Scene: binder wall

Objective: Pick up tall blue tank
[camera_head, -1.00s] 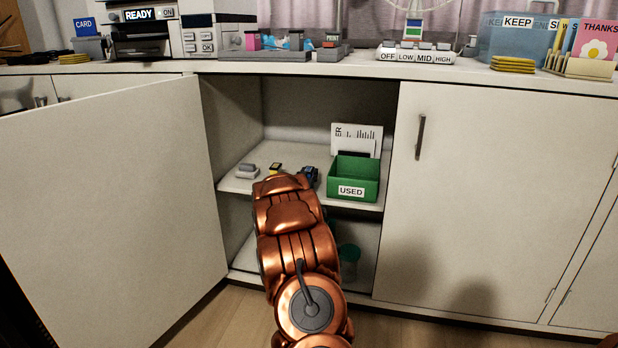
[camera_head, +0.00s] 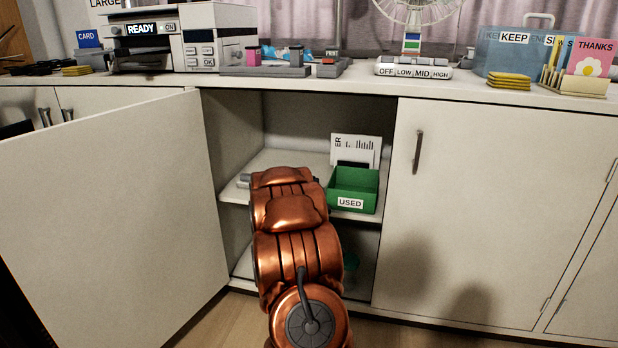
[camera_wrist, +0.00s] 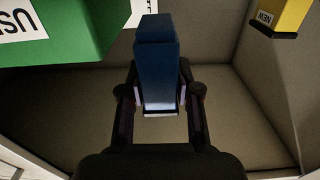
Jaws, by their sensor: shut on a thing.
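The tall blue tank (camera_wrist: 157,65) stands out between the two fingers of my gripper (camera_wrist: 160,100) in the wrist view. The fingers touch it on both sides, and my gripper is shut on it. Its lower end in that picture shows a pale, bright face. In the head view my copper-coloured arm reaches into the open cabinet and hides both the gripper and the blue tank. I cannot tell whether the tank is clear of the shelf.
The green USED bin (camera_head: 352,190) stands right of my arm on the shelf (camera_head: 290,160); it shows close at upper left in the wrist view (camera_wrist: 60,30). A yellow NEW tank (camera_wrist: 283,15) is at upper right. The open cabinet door (camera_head: 105,220) is at left.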

